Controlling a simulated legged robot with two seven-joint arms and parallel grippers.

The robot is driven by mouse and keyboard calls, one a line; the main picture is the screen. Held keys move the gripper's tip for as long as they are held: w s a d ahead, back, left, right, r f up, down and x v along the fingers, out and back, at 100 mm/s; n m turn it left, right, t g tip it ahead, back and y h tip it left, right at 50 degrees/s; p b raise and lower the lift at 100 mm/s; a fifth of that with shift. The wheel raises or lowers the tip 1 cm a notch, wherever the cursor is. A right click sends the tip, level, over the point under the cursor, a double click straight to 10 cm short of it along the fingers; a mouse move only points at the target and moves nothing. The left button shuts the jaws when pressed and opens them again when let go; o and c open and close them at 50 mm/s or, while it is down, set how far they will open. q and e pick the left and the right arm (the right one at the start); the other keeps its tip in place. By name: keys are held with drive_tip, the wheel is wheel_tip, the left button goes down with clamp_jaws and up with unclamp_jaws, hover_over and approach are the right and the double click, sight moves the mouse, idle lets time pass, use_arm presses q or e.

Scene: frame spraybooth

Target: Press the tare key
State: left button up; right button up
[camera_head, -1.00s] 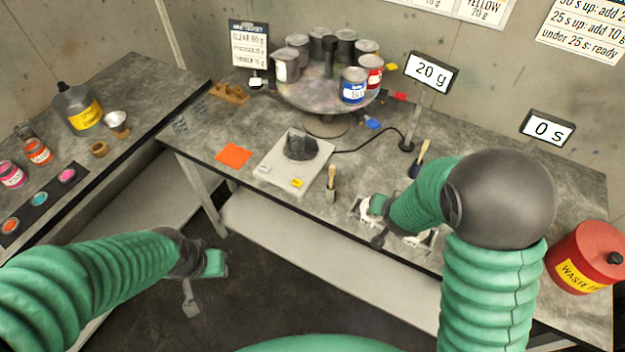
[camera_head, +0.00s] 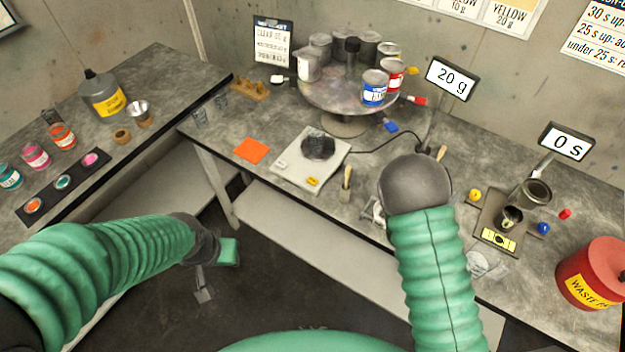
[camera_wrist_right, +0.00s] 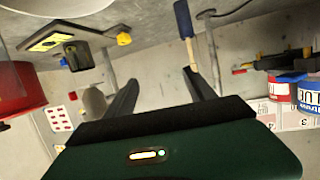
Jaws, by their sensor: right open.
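The white scale (camera_head: 294,176) sits on the grey bench with a dark round dish (camera_head: 318,146) on it. Its front edge has a yellow key (camera_head: 313,181) and a pale key (camera_head: 281,164); I cannot read either label. The display (camera_head: 452,79) reads 20 g. My right gripper is open and empty in the right wrist view (camera_wrist_right: 165,88); in the head view my own arm mostly hides it, right of the scale near the bench's front edge. My left gripper (camera_head: 204,283) hangs over the floor, left of and below the scale; its finger gap is unclear.
A cup stand (camera_head: 503,222) and red waste can (camera_head: 592,275) are at the right.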

clamp_jaws()
drive_tip(key=shift+a, duration=0.1)
idle(1.3)
